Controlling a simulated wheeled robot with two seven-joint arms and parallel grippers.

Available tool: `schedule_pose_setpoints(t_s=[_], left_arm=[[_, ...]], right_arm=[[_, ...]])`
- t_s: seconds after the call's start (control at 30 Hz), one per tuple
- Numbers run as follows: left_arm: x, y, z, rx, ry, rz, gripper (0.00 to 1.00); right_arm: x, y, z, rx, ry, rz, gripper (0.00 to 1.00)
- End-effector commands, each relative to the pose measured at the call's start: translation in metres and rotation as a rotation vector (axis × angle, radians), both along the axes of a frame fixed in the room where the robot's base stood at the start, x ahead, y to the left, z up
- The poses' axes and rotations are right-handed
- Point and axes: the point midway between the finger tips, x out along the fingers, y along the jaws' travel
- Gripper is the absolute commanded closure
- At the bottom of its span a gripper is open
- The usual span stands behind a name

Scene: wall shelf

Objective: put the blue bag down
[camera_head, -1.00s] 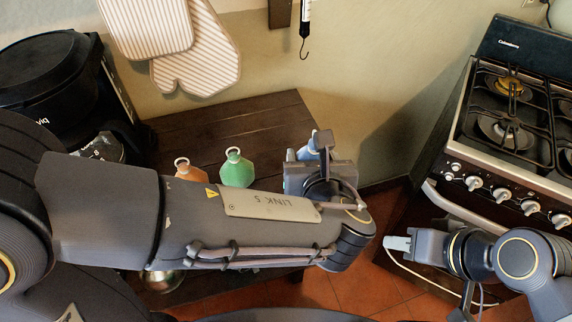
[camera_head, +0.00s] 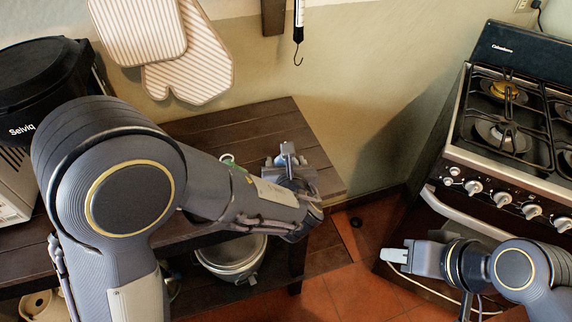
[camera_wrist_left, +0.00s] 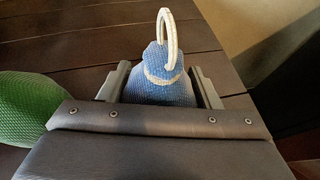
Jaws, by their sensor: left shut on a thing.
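The blue bag (camera_wrist_left: 160,78), woven with a white ring handle, is between the two fingers of my left gripper (camera_wrist_left: 162,88) in the left wrist view. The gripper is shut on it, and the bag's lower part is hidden. In the head view my left gripper (camera_head: 288,160) is over the right part of the dark wooden shelf top (camera_head: 250,122); the bag is not clearly seen there. I cannot tell whether the bag touches the wood. My right gripper (camera_head: 394,255) is at the right, away from the shelf; its finger gap cannot be made out.
A green bag (camera_wrist_left: 25,108) stands left of the blue one; its ring shows behind my arm. A metal pot (camera_head: 232,262) is on the lower shelf. A stove (camera_head: 510,130) stands at the right, and mitts (camera_head: 190,65) hang on the wall.

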Motion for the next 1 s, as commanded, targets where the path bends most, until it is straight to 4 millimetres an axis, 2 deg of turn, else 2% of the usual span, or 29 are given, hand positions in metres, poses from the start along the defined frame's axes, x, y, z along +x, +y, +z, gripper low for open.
schedule_pose_setpoints(t_s=[0.37,0.4,0.57,0.83,0.93,1.0], left_arm=[[0.0003,0.0,-0.0037,-0.002,-0.003,0.001,0.86],[0.0001,0.0001,-0.0045,0.0,-0.001,0.001,0.41],[0.0,0.0002,-0.0034,0.0,-0.001,0.001,0.21],[-0.0001,0.0001,-0.0026,0.0,0.0,0.0,0.21],[-0.0003,0.0,0.0035,0.0,-0.001,0.0,0.21],[-0.0092,-0.0014,0.0042,-0.002,-0.001,-0.001,0.21]], right_arm=[[0.0,0.0,-0.0046,0.0,0.0,0.0,0.64],[0.0,0.0,-0.0047,0.0,0.0,0.0,0.64],[0.0,0.0,-0.0034,0.0,0.0,0.0,0.64],[0.0,0.0,-0.0025,0.0,0.0,0.0,0.64],[0.0001,0.0,0.0039,0.0,0.0,0.0,0.64],[0.0001,-0.0001,0.0009,0.0,0.0,0.0,0.64]])
